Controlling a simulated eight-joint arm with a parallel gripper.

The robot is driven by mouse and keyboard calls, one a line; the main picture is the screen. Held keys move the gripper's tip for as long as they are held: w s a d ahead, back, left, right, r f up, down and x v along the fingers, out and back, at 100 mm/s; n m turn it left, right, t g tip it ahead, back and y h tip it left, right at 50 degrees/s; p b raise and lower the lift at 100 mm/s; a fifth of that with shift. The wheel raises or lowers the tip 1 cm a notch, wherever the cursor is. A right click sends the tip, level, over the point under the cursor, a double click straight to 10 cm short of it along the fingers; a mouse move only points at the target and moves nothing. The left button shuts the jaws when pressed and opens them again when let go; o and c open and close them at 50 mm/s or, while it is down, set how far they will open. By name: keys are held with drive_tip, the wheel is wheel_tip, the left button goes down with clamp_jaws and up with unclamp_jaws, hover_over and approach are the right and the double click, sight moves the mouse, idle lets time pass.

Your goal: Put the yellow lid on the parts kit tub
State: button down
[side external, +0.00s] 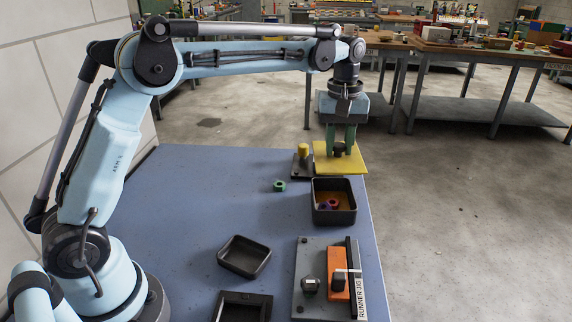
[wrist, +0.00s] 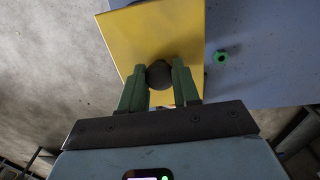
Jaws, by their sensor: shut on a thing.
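The yellow lid (side external: 330,163) is a flat square plate with a dark round knob (side external: 339,149). My gripper (side external: 341,147) is shut on the knob, and the lid hangs level from it. In the wrist view the lid (wrist: 152,38) fills the upper middle, with the knob (wrist: 159,75) between my green fingertips (wrist: 160,78). The parts kit tub (side external: 336,215) is a dark open box, nearer the side camera than the lid. It holds a few small parts, red and blue among them. The lid appears to be above the table; its exact height is hard to tell.
A green nut (side external: 279,186) lies left of the tub; it also shows in the wrist view (wrist: 220,57). A dark block with a yellow-topped post (side external: 303,155) stands beside the lid. An empty dark tray (side external: 244,257) and a grey jig (side external: 310,265) with an orange block are nearer the camera.

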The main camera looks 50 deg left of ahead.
drive_tip(key=shift+f, duration=3.95)
drive_tip(key=shift+f, duration=1.05)
drive_tip(key=c, duration=1.1)
unclamp_jaws()
drive_tip(key=o, duration=0.5)
drive_tip(key=shift+r, duration=4)
